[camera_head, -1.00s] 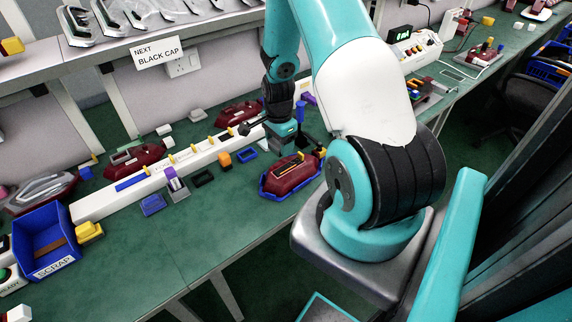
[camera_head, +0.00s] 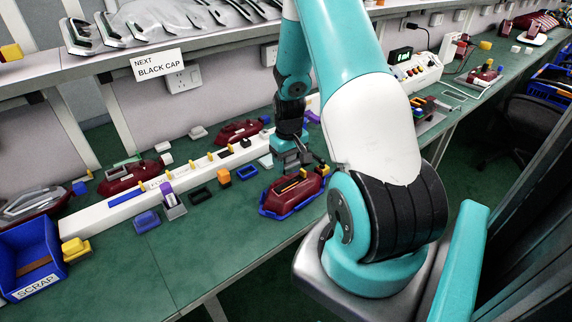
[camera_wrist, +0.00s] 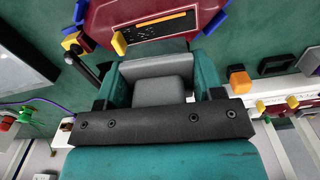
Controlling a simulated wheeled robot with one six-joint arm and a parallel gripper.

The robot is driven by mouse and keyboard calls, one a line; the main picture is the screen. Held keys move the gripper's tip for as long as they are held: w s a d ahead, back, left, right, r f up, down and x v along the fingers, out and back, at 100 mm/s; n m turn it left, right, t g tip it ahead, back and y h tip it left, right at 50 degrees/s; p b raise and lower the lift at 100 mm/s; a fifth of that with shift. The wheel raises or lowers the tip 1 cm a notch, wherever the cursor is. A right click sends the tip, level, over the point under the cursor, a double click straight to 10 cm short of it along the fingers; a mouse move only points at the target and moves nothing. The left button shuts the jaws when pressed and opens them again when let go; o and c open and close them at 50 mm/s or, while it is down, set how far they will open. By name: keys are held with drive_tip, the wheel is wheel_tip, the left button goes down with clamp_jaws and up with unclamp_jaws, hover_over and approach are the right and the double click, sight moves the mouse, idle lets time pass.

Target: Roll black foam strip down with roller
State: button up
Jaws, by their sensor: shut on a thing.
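The dark red tail lamp (camera_head: 290,198) sits in a blue cradle (camera_head: 272,212) just below and in front of my gripper (camera_head: 292,160). In the wrist view the lamp (camera_wrist: 185,48) lies at the top. A black strip with small holes (camera_wrist: 165,25) runs along its face, beside a yellow tab (camera_wrist: 119,43). My gripper (camera_wrist: 158,72) is shut on a grey block (camera_wrist: 158,92), apparently part of the roller. A black rod (camera_wrist: 82,66) shows left of the fingers. Whether the roller touches the strip is hidden.
A long white rail (camera_head: 110,212) with yellow clips runs behind the lamp. Other red lamps (camera_head: 128,175) stand beyond it. A blue SCRAP bin (camera_head: 35,255) is at the left.

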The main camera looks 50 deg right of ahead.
drive_tip(key=shift+n, duration=0.4)
